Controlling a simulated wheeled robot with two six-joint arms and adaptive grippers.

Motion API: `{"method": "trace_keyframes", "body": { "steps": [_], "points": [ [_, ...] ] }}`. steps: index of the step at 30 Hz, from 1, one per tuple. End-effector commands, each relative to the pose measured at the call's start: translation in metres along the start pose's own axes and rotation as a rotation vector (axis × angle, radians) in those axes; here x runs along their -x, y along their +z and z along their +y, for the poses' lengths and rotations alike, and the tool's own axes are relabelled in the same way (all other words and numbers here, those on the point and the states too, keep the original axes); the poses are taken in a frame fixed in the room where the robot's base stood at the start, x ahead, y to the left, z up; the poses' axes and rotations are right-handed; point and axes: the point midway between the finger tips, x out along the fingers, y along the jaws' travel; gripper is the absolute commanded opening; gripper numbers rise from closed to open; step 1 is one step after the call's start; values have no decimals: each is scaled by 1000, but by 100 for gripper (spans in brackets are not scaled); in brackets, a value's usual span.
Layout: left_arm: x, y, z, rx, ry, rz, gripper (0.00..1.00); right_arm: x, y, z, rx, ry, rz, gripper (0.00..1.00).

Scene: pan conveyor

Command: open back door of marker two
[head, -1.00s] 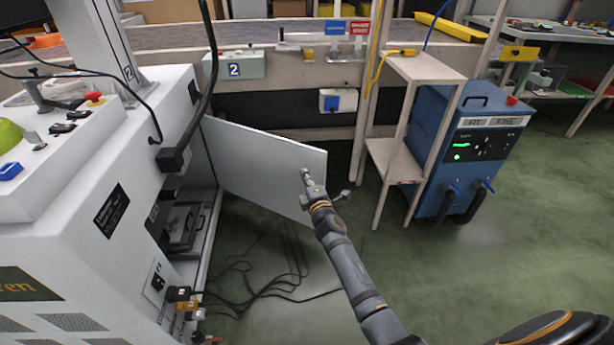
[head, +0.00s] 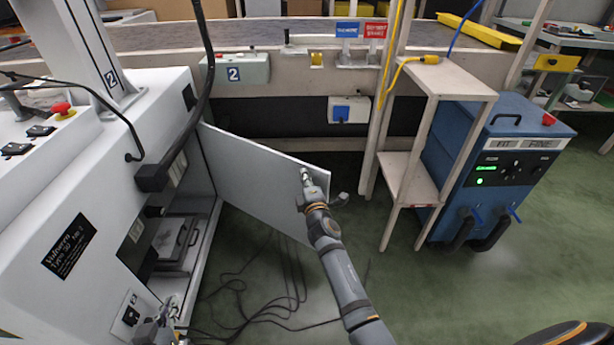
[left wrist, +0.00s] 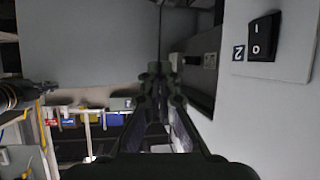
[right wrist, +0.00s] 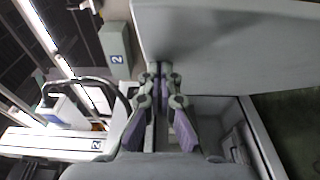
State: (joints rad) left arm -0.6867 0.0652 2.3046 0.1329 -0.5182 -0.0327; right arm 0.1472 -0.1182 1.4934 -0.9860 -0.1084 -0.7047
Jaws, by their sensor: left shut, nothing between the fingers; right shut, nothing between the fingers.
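The marker (head: 60,170) is the white machine at left, with a "2" on its column. Its back door (head: 255,170), a flat light panel, stands swung well out from the opening. My right gripper (head: 305,172) is shut and empty, its tips by the door's free edge; contact cannot be told. The door also fills the upper right of the right wrist view (right wrist: 225,45). My left gripper (head: 172,305) is shut and empty, low beside the machine's opening. In the left wrist view, its tips (left wrist: 155,70) point toward the door panel (left wrist: 80,40), near a switch marked 2 (left wrist: 264,37).
A wooden stand (head: 425,85) and a blue fume unit (head: 495,165) stand to the right of the door. A conveyor (head: 290,35) runs behind, with a grey-green box marked 2 (head: 240,68). Cables (head: 265,300) lie on the green floor below the door.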

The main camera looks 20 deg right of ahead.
Motion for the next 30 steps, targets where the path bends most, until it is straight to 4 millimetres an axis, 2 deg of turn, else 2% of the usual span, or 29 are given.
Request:
{"method": "trace_keyframes", "body": {
  "steps": [15,17,23,30],
  "points": [
    [0,-3,0,-2,0,3,0,-1,0,0,2,0,4,0],
    [2,10,1,4,2,-49,0,-4,1,1,4,0,12,0],
    [18,66,4,19,13,-286,0,-20,13,1,7,0,57,0],
    [53,128,9,34,30,-584,0,-40,43,2,8,-1,108,0]
  ]
}}
